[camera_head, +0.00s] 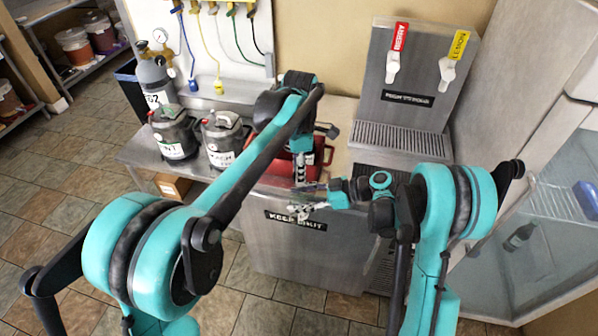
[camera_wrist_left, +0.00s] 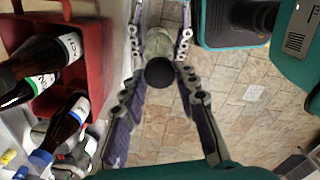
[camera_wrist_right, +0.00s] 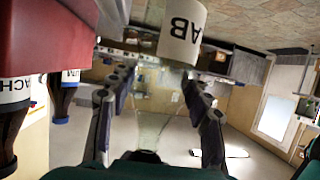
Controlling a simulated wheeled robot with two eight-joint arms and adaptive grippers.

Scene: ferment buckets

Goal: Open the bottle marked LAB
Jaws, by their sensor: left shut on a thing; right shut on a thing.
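The bottle marked LAB (camera_wrist_right: 182,30) shows its white label, upside down, at the top of the right wrist view. Its clear glass runs down between the fingers there. A dark round cap (camera_wrist_left: 160,72) faces the left wrist camera, with pale glass behind it. My left gripper (camera_head: 300,178) is shut on the bottle, its fingers on either side of the glass. My right gripper (camera_head: 302,210) is lower, reaching in from the right, and is also shut on the bottle. The exact contact spots are partly hidden.
A red crate (camera_wrist_left: 92,60) with several labelled dark bottles (camera_wrist_left: 38,62) is close to both grippers. Two lidded buckets (camera_head: 173,137) (camera_head: 222,142) stand on the bench to the left. A steel dispenser (camera_head: 405,95) stands behind on the right. Tiled floor is open in front.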

